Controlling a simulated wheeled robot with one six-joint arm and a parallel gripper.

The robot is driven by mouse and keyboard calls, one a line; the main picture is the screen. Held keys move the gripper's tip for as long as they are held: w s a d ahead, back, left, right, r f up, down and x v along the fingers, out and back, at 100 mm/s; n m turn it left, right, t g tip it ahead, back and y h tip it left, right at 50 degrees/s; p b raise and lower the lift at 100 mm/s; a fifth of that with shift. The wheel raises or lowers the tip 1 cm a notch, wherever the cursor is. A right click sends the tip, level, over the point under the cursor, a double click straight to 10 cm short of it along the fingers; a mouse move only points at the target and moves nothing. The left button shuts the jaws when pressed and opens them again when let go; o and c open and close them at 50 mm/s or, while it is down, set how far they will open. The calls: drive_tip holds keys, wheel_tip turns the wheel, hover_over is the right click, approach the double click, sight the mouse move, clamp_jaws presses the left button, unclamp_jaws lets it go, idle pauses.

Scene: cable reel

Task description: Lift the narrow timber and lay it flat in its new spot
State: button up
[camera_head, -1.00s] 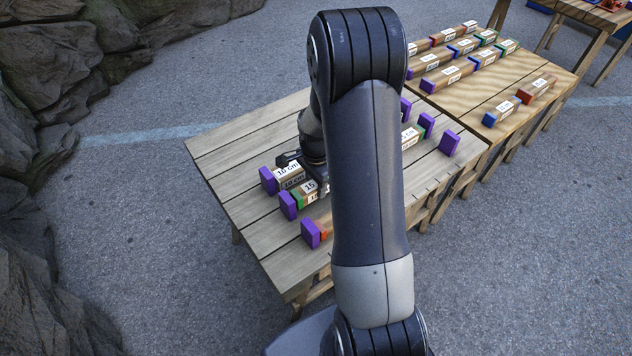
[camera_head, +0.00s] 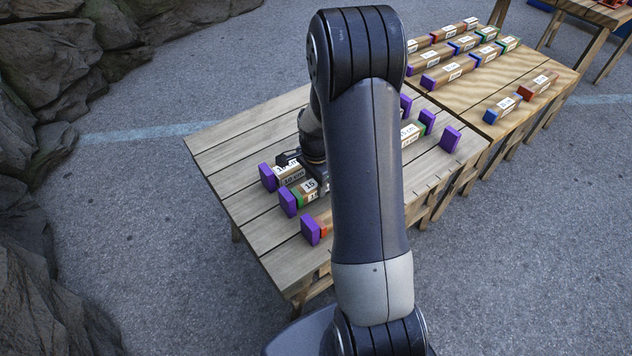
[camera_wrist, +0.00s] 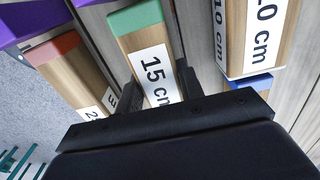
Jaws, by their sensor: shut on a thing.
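A narrow wooden timber with a green end and a "15 cm" label (camera_wrist: 152,62) lies between the fingers of my gripper (camera_wrist: 160,84) in the wrist view. The fingers are shut on its two sides. In the head view the timber's labelled end (camera_head: 309,187) shows beside my gripper (camera_head: 319,184), near a purple block (camera_head: 288,202). The rest of it is hidden behind my arm. I cannot tell whether it is clear of the table (camera_head: 230,160).
A "10 cm" timber (camera_wrist: 262,38) lies close on one side, and a red-ended timber (camera_wrist: 68,62) on the other. Purple blocks (camera_head: 310,230) stand near the timber ends. A second table (camera_head: 520,75) holds several labelled timbers. The near table's back left is bare.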

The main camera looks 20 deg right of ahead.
drive_tip(key=shift+f+b, duration=0.3)
drive_tip(key=shift+f, duration=0.15)
drive_tip(key=o, duration=1.1)
